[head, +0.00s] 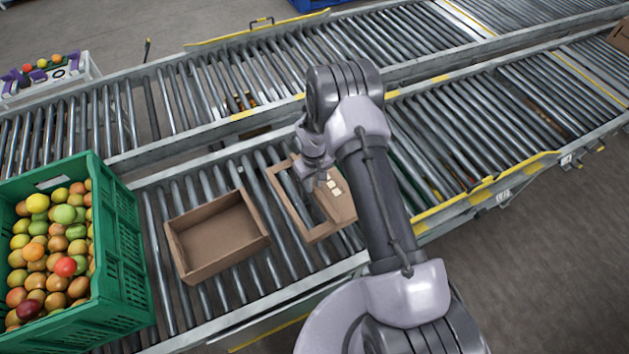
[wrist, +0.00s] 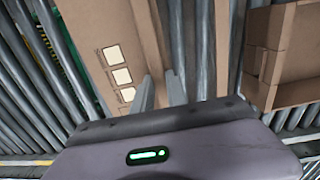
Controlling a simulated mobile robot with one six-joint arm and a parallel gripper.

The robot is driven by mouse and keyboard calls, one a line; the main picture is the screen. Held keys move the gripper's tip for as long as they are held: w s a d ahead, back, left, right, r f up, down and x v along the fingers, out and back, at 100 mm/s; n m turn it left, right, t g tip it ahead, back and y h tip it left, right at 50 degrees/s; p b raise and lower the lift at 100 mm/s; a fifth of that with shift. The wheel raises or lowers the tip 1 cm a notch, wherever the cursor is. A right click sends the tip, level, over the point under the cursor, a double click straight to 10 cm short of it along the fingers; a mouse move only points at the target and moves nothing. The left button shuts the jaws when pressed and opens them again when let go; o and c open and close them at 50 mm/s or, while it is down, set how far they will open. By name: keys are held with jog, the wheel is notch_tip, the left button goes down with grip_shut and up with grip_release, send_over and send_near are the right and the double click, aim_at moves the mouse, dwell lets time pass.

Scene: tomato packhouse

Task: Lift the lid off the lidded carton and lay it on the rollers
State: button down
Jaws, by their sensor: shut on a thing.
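The carton (head: 217,240) stands open and empty-looking on the near rollers, left of my arm. Part of it also shows at the right of the wrist view (wrist: 283,65). The brown cardboard lid (head: 339,210) is apart from it, to its right, with pale square labels on it. In the wrist view the lid (wrist: 88,22) fills the upper middle. My gripper (head: 320,178) is shut on the lid, its two fingers (wrist: 161,92) at the cardboard. My arm hides part of the lid, and I cannot tell if it touches the rollers.
A green crate (head: 122,245) heaped with tomatoes stands at the left, beside the carton. The near rollers (head: 460,135) run on to the right, mostly clear, with a yellow-edged rail. A second roller line (head: 190,95) lies behind.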

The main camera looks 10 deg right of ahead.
notch_tip(320, 180, down, 6)
jog(key=b, duration=0.4)
jog(key=shift+d, duration=0.1)
jog(key=c, duration=1.3)
grip_release()
jog(key=shift+c, duration=1.4)
